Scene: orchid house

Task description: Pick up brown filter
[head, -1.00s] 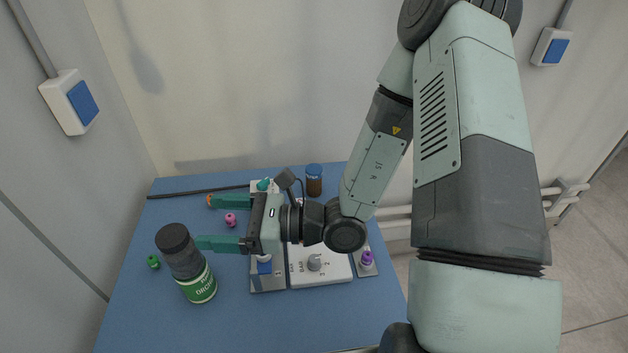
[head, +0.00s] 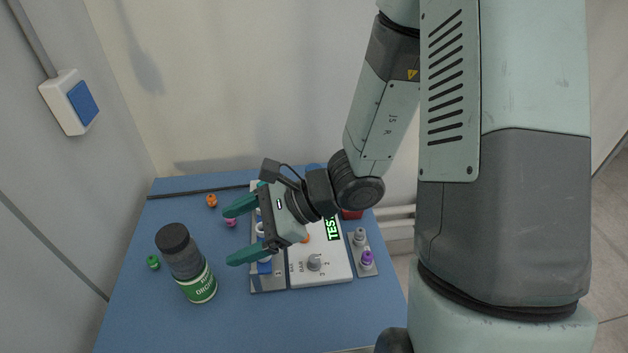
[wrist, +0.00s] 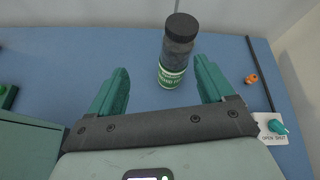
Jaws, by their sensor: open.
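I cannot pick out a filter that is clearly brown. A small orange part (head: 211,200) lies on the blue table at the back left; it also shows at the right in the wrist view (wrist: 251,79). A pink part (head: 231,222) lies nearer, partly covered by a finger, and a green part (head: 153,262) lies at the far left. My gripper (head: 229,236) is open and empty above the table, its green fingers pointing left. In the wrist view the fingers (wrist: 161,66) are spread, with a dark-lidded bottle beyond them.
The bottle (head: 187,262) with black lid and green label stands left of my gripper. A white control panel (head: 325,268) with a dial and green display is at the right, beside a grey strip with a purple part (head: 367,258). A black rod (head: 200,192) lies along the back.

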